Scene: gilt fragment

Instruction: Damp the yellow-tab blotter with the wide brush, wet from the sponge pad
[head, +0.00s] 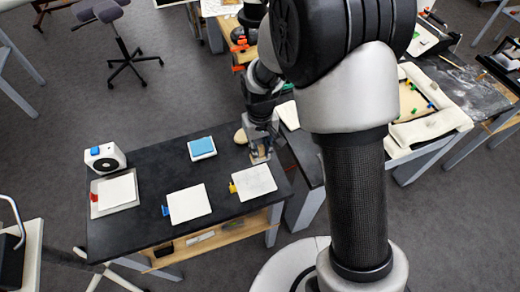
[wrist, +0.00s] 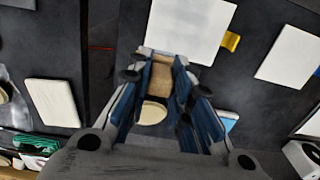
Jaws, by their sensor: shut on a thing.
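My gripper (head: 261,150) is shut on the wide brush (wrist: 161,78), a tan block between the blue-padded fingers in the wrist view. In the head view the brush (head: 259,158) is at the back edge of the white blotter (head: 256,184) with the yellow tab (head: 232,187). That blotter also lies beyond the brush in the wrist view (wrist: 190,28). I cannot tell whether brush and blotter touch. The sponge pad (head: 202,146), blue on a white tray, is behind and left of my gripper; the fingers partly hide it in the wrist view.
A blue-tab blotter (head: 189,205) and a red-tab blotter (head: 116,192) lie to the left on the dark table (head: 135,235). A white device (head: 105,157) with a black round face stands at the back left. A round cream piece (head: 240,136) lies beside my gripper.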

